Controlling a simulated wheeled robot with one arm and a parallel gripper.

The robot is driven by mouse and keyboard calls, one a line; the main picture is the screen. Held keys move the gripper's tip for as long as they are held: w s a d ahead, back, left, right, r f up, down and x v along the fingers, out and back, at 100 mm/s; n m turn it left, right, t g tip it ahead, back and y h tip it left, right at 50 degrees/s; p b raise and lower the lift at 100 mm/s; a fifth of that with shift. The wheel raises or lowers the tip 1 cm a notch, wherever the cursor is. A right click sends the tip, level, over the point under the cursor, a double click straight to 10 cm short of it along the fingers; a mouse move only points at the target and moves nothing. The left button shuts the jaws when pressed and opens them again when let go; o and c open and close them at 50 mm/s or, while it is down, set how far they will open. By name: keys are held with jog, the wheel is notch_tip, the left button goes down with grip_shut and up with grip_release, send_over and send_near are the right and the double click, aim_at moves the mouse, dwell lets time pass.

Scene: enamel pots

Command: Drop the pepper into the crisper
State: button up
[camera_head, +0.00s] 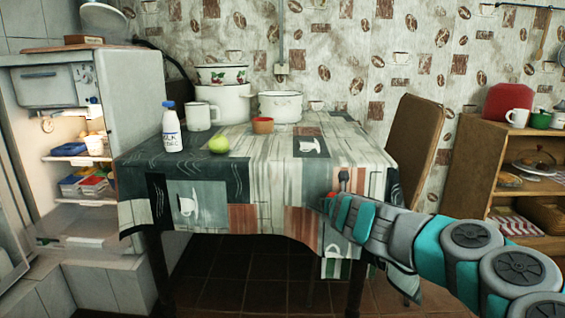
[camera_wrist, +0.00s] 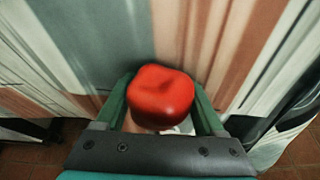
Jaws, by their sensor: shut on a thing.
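A glossy red pepper (camera_wrist: 160,94) sits between the two green fingers of my gripper (camera_wrist: 163,103) in the wrist view. My gripper is shut on it. In the head view my gripper (camera_head: 328,202) is in front of the table's cloth-covered front side, below the tabletop; only a sliver of red shows there. The open fridge (camera_head: 128,95) stands at the far left, well away from my gripper. Its low bottom compartment (camera_head: 88,228), which looks like the crisper, is below the lit shelves; its inside is hard to make out.
The table (camera_head: 265,172) stands between my gripper and the fridge. On it are a milk bottle (camera_head: 171,128), a green apple (camera_head: 219,145), a small red bowl (camera_head: 263,125) and white enamel pots (camera_head: 224,104). A chair (camera_head: 413,140) and wooden shelf (camera_head: 480,160) are at right.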

notch_tip(320, 180, up, 5)
jog(key=p, duration=0.3)
jog(key=shift+s+d, duration=0.1)
